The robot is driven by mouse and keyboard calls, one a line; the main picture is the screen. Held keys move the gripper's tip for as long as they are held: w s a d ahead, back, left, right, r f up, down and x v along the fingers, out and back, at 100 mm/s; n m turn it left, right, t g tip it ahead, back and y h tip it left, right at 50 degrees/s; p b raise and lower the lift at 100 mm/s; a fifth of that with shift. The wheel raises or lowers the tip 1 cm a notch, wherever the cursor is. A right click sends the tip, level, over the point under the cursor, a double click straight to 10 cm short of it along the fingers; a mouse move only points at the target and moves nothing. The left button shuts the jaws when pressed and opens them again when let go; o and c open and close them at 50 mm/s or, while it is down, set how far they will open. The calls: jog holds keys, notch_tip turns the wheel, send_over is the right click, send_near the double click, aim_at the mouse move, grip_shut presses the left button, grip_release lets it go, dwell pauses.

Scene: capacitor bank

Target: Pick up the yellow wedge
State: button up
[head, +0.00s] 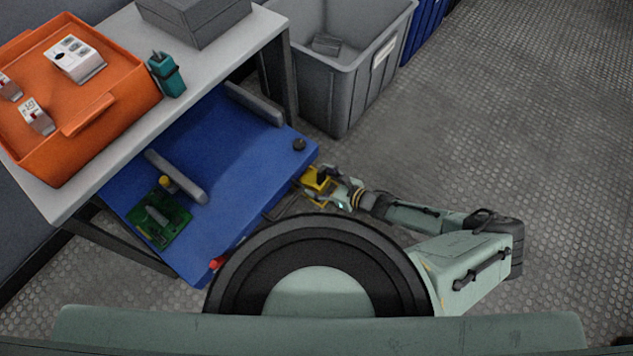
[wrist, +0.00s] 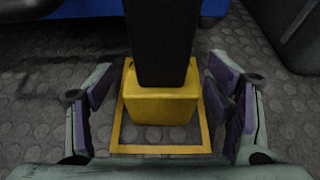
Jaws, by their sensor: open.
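The yellow wedge (wrist: 160,106) sits on the floor inside a yellow outlined square, with a dark upright part rising from its top. In the head view the yellow wedge (head: 315,180) shows beside the blue cart's right corner, partly hidden by my gripper (head: 332,188). In the wrist view my gripper (wrist: 161,92) is open, with one purple-padded finger to each side of the wedge. There is a visible gap on both sides, and neither finger touches it.
A grey bin (head: 345,90) stands behind. An orange crate (head: 110,110) rests on the grey table (head: 80,190). Open floor lies to the right.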

jog(key=shift+x, duration=0.9)
jog(key=shift+c, duration=0.2)
jog(key=c, duration=1.6)
